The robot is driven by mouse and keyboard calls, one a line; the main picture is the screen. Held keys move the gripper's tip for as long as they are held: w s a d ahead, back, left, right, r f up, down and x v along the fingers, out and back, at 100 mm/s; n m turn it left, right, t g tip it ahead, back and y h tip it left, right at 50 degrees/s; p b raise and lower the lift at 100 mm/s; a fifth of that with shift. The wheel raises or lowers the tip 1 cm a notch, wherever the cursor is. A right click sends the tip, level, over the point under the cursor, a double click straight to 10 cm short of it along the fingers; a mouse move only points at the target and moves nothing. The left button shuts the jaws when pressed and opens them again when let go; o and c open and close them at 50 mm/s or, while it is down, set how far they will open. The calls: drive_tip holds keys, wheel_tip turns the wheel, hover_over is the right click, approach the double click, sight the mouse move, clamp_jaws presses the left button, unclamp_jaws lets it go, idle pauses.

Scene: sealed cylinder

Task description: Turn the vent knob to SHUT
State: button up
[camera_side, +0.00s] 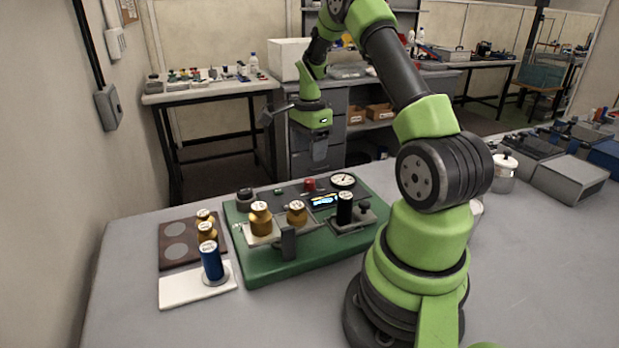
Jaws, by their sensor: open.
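A green panel unit (262,265) sits on the grey table. A dark round knob (245,195) is at its back left corner, and a small black knob (364,207) is at its right side, beside a black cylinder (344,210) with a white top. I cannot tell which knob is the vent knob, and no SHUT marking is readable. My gripper (308,168) hangs pointing down above and behind the panel, apart from it. It is open, and no object shows in it.
The panel also bears brass weights (261,220), a lit display (325,201), a red button (310,184) and a round gauge (343,180). Left of it are a blue cylinder (211,262) on a white pad (185,291) and a brown board (170,256).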

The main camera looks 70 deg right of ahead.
sight(309, 180)
wheel_tip(309, 180, down, 8)
drive_tip(key=shift+f, duration=0.1)
drive_tip(key=shift+c, duration=0.3)
drive_tip(key=c, duration=0.9)
